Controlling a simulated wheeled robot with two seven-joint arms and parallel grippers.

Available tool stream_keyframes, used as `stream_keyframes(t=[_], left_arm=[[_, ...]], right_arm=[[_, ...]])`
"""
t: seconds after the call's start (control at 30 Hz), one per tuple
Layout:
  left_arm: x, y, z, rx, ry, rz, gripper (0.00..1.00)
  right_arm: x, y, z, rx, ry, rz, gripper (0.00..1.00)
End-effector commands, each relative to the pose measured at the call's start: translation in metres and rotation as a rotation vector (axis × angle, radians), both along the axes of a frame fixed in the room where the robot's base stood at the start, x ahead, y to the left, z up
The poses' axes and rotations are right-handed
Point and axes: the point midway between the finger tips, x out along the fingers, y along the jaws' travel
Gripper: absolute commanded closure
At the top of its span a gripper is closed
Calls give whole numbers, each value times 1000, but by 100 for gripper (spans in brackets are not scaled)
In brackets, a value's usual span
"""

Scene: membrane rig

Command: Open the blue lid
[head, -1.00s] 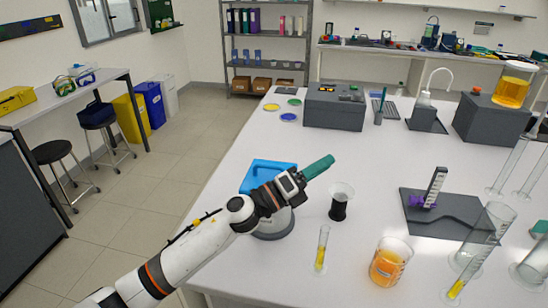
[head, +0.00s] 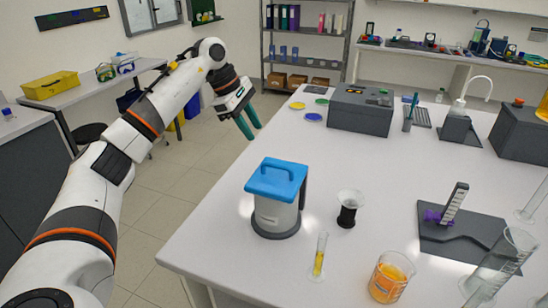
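The blue lid (head: 272,184) has a raised loop handle and sits on top of a grey-white container (head: 275,214) with a dark base and a dark handle at its right. The lid looks level and closed on the rim. The container stands upright near the table's left edge. My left gripper (head: 254,131) has green fingers that point down and to the right. Its two fingers are apart with nothing between them. It is in the air beyond the lid and a little left of it, clear of the container. My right gripper is not in view.
A small glass with dark contents (head: 348,208) stands right of the container. A thin cylinder with yellow liquid (head: 319,255) and a beaker of orange liquid (head: 390,278) stand nearer. A grey box (head: 360,110) is farther back. The white table between box and lid is clear.

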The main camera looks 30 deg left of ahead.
Motion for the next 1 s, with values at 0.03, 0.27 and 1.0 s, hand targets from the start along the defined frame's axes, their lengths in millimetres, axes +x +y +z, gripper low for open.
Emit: stream_keyframes(t=[0.03,0.27,1.0], left_arm=[[2,-3,-6,0,3,-2,66],[13,-19,-46,-3,4,-3,66],[30,-39,-102,-3,-2,-1,66]], right_arm=[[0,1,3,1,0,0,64],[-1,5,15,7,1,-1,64],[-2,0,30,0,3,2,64]])
